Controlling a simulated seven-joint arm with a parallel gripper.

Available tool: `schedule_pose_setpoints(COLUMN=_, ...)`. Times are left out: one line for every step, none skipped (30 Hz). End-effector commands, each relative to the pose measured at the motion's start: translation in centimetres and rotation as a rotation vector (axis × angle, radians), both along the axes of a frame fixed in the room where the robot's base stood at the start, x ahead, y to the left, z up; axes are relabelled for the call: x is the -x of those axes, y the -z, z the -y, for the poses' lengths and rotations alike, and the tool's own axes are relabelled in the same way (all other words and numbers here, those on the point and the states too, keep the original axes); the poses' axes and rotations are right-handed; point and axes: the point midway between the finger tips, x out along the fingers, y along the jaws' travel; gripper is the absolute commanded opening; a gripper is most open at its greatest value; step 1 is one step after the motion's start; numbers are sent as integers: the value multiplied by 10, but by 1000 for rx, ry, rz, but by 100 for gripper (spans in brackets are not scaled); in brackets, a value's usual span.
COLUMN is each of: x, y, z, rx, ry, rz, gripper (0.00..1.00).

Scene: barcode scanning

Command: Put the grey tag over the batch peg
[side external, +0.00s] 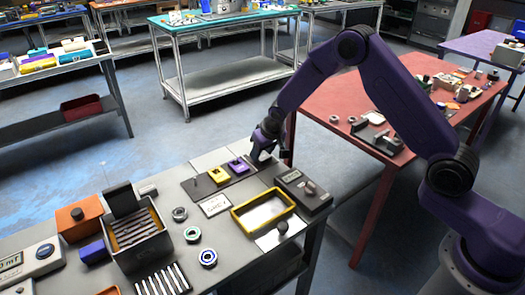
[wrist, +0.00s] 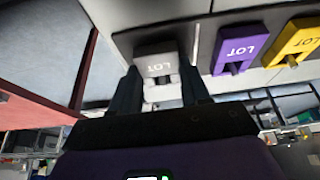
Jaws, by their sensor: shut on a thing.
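My gripper (side external: 263,150) is at the far end of the grey bench, fingers pointing down to the dark strip (side external: 199,187). In the wrist view, the grey tag (wrist: 160,63), marked LOT, sits between the two dark fingers, and my gripper (wrist: 163,88) is shut on it. I cannot tell whether the tag is clear of the strip. A purple LOT tag (wrist: 235,49) and a yellow LOT tag (wrist: 294,42) stand beside it. Both show in the side view, purple (side external: 238,166) and yellow (side external: 219,176). No peg is clearly marked as the batch peg.
A yellow-rimmed tray (side external: 237,222) and a dark box (side external: 303,190) stand near the strip. A white plate with a dark knob (side external: 282,228) lies at the bench edge. A dark bin (side external: 137,235), several rings and an orange block (side external: 82,217) stand further left.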

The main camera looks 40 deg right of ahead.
Motion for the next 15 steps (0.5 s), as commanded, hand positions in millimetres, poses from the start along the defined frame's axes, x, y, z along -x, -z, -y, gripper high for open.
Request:
schedule_pose_setpoints(x=0, y=0, z=0, rx=0, ry=0, rz=0, gripper=17)
schedule_pose_setpoints(x=0, y=0, z=0, rx=0, ry=0, rz=0, gripper=17)
schedule_pose_setpoints(x=0, y=0, z=0, rx=0, ry=0, rz=0, gripper=52)
schedule_pose_setpoints(x=0, y=0, z=0, rx=0, ry=0, rz=0, gripper=62)
schedule_pose_setpoints(x=0, y=0, z=0, rx=0, ry=0, rz=0, gripper=72)
schedule_pose_setpoints(x=0, y=0, z=0, rx=0, ry=0, rz=0, gripper=76)
schedule_pose_setpoints(x=0, y=0, z=0, rx=0, ry=0, rz=0, gripper=76)
schedule_pose_setpoints(x=0, y=0, z=0, rx=0, ry=0, rz=0, gripper=76)
schedule_pose_setpoints(x=0, y=0, z=0, rx=0, ry=0, rz=0, gripper=76)
schedule_pose_setpoints(x=0, y=0, z=0, rx=0, ry=0, rz=0, gripper=76)
schedule_pose_setpoints(x=0, y=0, z=0, rx=0, ry=0, rz=0, gripper=76)
schedule_pose_setpoints(x=0, y=0, z=0, rx=0, ry=0, rz=0, gripper=76)
schedule_pose_setpoints(x=0, y=0, z=0, rx=0, ry=0, rz=0, gripper=76)
schedule_pose_setpoints(x=0, y=0, z=0, rx=0, ry=0, rz=0, gripper=76)
schedule_pose_setpoints(x=0, y=-1, z=0, rx=0, ry=0, rz=0, gripper=76)
